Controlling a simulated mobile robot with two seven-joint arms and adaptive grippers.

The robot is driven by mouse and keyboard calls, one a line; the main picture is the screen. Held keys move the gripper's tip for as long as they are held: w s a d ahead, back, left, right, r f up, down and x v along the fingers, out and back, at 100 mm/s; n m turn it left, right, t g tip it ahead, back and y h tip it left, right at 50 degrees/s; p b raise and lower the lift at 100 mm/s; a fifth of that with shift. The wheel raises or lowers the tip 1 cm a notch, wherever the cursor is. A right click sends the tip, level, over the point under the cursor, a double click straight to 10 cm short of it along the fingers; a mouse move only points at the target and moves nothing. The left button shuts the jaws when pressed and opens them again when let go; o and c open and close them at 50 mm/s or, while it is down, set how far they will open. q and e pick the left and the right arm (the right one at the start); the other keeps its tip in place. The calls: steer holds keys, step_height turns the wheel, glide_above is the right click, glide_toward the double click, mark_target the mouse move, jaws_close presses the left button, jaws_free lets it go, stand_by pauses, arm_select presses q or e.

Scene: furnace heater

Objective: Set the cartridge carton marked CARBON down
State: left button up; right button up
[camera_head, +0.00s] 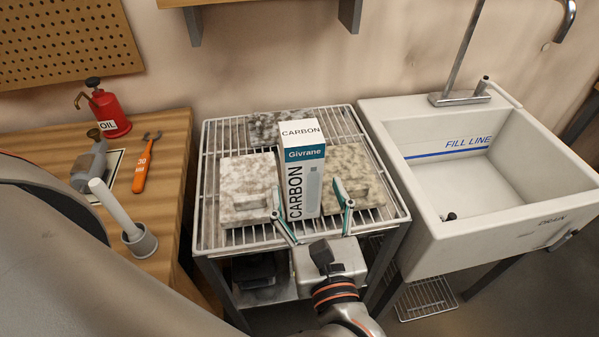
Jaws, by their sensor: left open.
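The white carton marked CARBON (304,180), with a teal Givrane band, stands upright on the white wire rack (232,240), among mottled stone-like pads. My left gripper (309,192) is at the carton's near side, with one teal-lined finger to its left and one to its right. The fingers are spread, and a gap shows between the carton and the right-hand finger. The left-hand finger is close to the carton; I cannot tell whether it touches. The carton's foot is partly hidden near the gripper. My right gripper is not in view.
Pads lie at the left (247,183), back (268,127) and right (352,172) of the rack. A white sink (428,180) with a tap stands to the right. A wooden bench (170,200) at the left holds a red oil can (109,112) and an orange-handled wrench (142,172).

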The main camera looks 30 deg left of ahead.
mark_target(301, 164)
arm_select(q)
steer(key=shift+x, duration=1.2)
steer(key=p+x, duration=0.1)
steer(key=x, duration=0.1)
steer(key=r+x, duration=0.1)
steer(key=x, duration=0.1)
steer(key=shift+w+a+p, duration=0.2)
steer(key=shift+w+p, duration=0.05)
steer(key=shift+p, duration=0.1)
steer(key=shift+w+a+f, duration=0.1)
steer(key=shift+w+a, duration=0.05)
steer(key=shift+w, duration=0.05)
steer(key=c, duration=1.6)
